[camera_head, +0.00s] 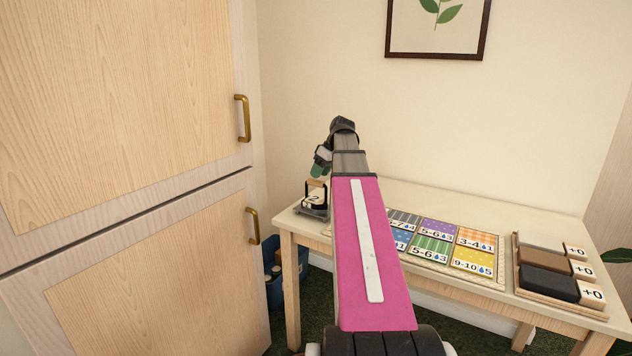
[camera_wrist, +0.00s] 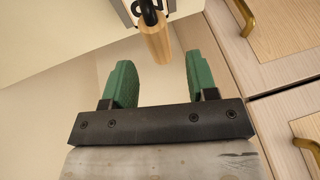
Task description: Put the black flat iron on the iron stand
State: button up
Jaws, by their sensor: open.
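The black flat iron (camera_head: 315,187), with a wooden handle and a white numbered label, is at the far left end of the table. It appears to rest on a grey base, likely the iron stand (camera_head: 313,212); their exact contact is too small to tell. My gripper (camera_head: 318,171) is just above the iron, with its green fingers apart and nothing between them in the head view. In the wrist view, the wooden handle (camera_wrist: 155,42) on its black post lies just beyond the open fingertips (camera_wrist: 160,68), apart from both fingers.
The table (camera_head: 480,188) carries a board of coloured cards (camera_head: 437,246) and, at right, a tray (camera_head: 562,306) with white, brown and black blocks. A wooden cabinet (camera_head: 130,100) with brass handles stands close at left. A blue bin (camera_head: 273,290) is on the floor.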

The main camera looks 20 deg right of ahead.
jog(key=v, duration=0.7)
dwell(1.2)
